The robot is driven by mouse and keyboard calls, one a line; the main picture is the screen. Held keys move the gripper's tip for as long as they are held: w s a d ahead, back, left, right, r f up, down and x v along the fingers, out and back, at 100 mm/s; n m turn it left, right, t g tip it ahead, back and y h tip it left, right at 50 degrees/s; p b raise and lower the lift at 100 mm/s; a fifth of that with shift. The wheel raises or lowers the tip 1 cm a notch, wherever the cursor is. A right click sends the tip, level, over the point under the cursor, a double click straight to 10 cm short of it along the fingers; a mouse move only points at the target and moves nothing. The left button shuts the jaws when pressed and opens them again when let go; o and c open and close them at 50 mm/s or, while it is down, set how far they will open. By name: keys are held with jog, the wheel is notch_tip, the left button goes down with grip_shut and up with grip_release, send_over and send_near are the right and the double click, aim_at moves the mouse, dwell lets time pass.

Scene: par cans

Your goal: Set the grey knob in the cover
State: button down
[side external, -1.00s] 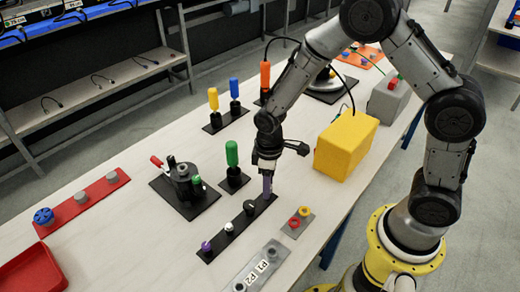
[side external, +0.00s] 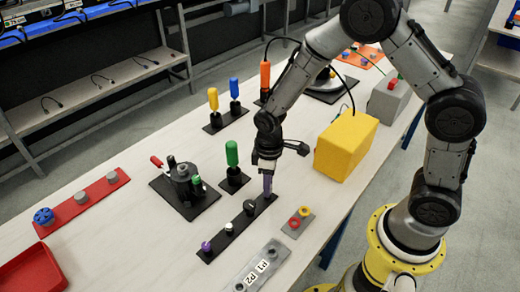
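A black strip (side external: 239,226) lies on the table with several small knobs along it. A purple knob (side external: 206,246) is at its near end, a white-topped one (side external: 229,229) follows, then a dark grey knob (side external: 249,208). My gripper (side external: 267,190) points down at the far end of this strip, just beyond the dark grey knob. Its fingers look close together; I cannot tell whether anything is between them. I cannot tell for sure which thing is the cover; a dark round housing (side external: 184,180) with small handles stands on a black plate to the left.
A green-handled tool (side external: 232,155) stands upright left of my gripper. A yellow box (side external: 346,146) stands to its right. A small plate with red and yellow buttons (side external: 298,222) and a grey labelled plate (side external: 262,268) lie nearby.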

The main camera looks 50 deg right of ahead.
dwell(0.3)
jog(key=shift+r, duration=3.05)
notch_tip(320, 180, up, 15)
jog(key=w+a+f, duration=0.1)
jog(key=w+a, duration=1.3)
jog(key=w, duration=0.3)
jog(key=shift+f, duration=5.05)
jog(key=shift+f, duration=0.15)
